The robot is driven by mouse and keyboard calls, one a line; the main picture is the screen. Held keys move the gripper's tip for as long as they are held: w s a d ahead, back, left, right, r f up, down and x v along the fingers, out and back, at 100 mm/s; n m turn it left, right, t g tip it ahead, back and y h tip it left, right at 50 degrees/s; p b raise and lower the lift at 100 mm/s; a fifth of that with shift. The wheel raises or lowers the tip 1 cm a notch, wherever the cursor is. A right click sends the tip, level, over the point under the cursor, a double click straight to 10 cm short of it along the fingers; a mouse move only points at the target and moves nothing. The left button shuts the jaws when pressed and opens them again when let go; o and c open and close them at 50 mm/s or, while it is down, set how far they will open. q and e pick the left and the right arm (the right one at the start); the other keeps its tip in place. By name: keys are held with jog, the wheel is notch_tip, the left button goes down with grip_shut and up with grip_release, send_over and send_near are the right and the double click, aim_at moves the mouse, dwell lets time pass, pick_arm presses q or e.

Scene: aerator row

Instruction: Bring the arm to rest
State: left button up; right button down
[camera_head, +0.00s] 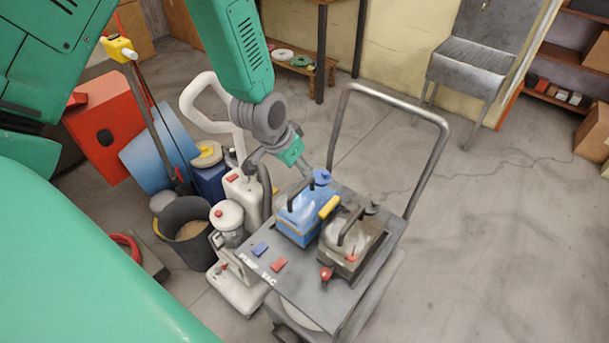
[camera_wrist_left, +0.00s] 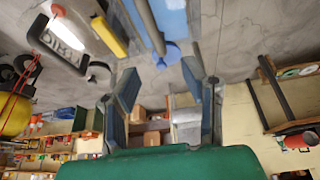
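My left gripper (camera_head: 284,160) hangs from the green arm at the back left edge of the grey trolley top (camera_head: 312,284). In the left wrist view the two fingers (camera_wrist_left: 165,84) are spread apart with nothing between them. The gripper is beside and behind the blue box (camera_head: 297,216) with its dark handle and blue knob, and seems apart from it. My right gripper is not in view.
A white canister (camera_head: 243,194), a dark bucket (camera_head: 188,233) and a red box (camera_head: 108,127) crowd the floor left of the trolley. The trolley's handle bar (camera_head: 433,150) rises behind its top. Floor on the right is clear.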

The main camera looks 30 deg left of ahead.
pick_arm(q)
jog(key=shift+v, duration=1.65)
jog(key=s+d+f+b, duration=0.1)
jog(key=s+f+b, duration=0.1)
jog(key=s+f, duration=0.2)
jog(key=s+d+f+g+b, duration=0.1)
jog(key=s+f+b, duration=0.2)
jog(key=f, duration=0.6)
jog(key=s+f+g+b, duration=0.1)
jog(key=s+f+b, duration=0.2)
jog(key=s+f, duration=0.2)
jog(key=shift+s+d+f+n+y, duration=0.15)
jog(key=shift+d+f, duration=0.05)
jog(key=shift+f, duration=0.15)
jog(key=shift+s+d+f+n+y, duration=0.15)
jog(key=shift+s+d+f, duration=0.05)
jog(key=shift+f, duration=0.15)
jog(key=s+d+f+g+b, duration=0.1)
jog(key=s+f+b, duration=0.4)
jog(key=s+f, duration=0.5)
jog(key=s+g, duration=0.1)
jog(key=s, duration=0.1)
jog(key=shift+s+d+n+b, duration=0.25)
jog(key=shift+s+n+b, duration=0.05)
jog(key=shift+w, duration=0.15)
